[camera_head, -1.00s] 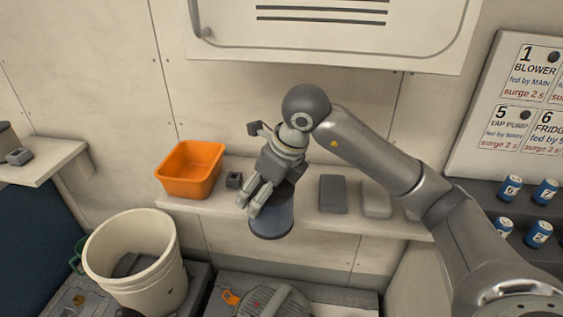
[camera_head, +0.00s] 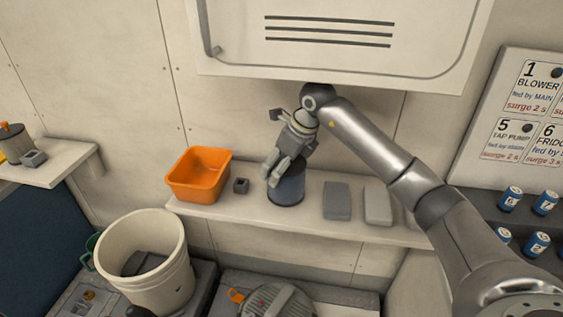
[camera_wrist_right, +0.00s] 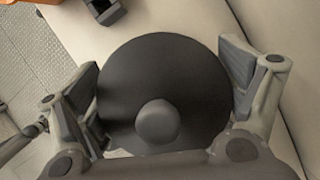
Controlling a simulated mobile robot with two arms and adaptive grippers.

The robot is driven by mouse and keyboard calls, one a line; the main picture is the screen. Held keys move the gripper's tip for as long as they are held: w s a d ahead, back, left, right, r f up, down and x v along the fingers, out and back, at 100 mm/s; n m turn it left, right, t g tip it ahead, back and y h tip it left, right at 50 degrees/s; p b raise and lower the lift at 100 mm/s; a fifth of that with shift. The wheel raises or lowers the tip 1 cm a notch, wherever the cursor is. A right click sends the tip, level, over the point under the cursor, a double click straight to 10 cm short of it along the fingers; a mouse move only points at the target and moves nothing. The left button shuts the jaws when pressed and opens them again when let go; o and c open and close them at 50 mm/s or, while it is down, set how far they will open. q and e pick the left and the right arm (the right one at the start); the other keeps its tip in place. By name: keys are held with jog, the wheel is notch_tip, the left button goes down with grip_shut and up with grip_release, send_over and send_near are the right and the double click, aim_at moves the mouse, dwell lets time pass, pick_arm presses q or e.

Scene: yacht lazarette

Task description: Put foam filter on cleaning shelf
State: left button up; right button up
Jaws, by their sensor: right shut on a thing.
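My right gripper (camera_head: 276,172) is shut on a blue-grey cylinder (camera_head: 287,188) with a dark top; this may be the foam filter, but I cannot tell for sure. In the right wrist view the fingers (camera_wrist_right: 168,100) hold opposite sides of its dark round top (camera_wrist_right: 160,70), which has a central knob. The cylinder is upright at the middle of a long pale wall shelf (camera_head: 312,219). It seems to stand on or just above the shelf; I cannot tell if it touches. Which shelf is the cleaning shelf is not marked. My left gripper is not in view.
On the long shelf are an orange bin (camera_head: 199,176), a small dark block (camera_head: 241,185) and grey slabs (camera_head: 336,201) to the right of the cylinder. A left shelf (camera_head: 62,166) holds small items. A white bucket (camera_head: 125,245) stands below.

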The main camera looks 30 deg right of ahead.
jog(key=o, duration=0.8)
jog(key=shift+f, duration=0.1)
jog(key=shift+r, duration=0.2)
jog(key=shift+s+d+r+b, duration=0.15)
jog(key=shift+r+b, duration=0.15)
jog(key=shift+b, duration=0.2)
jog(key=s+d+b, duration=0.4)
jog(key=s+d, duration=0.2)
jog(key=s, duration=0.4)
jog(key=shift+s+r, duration=0.2)
jog(key=shift+s, duration=0.1)
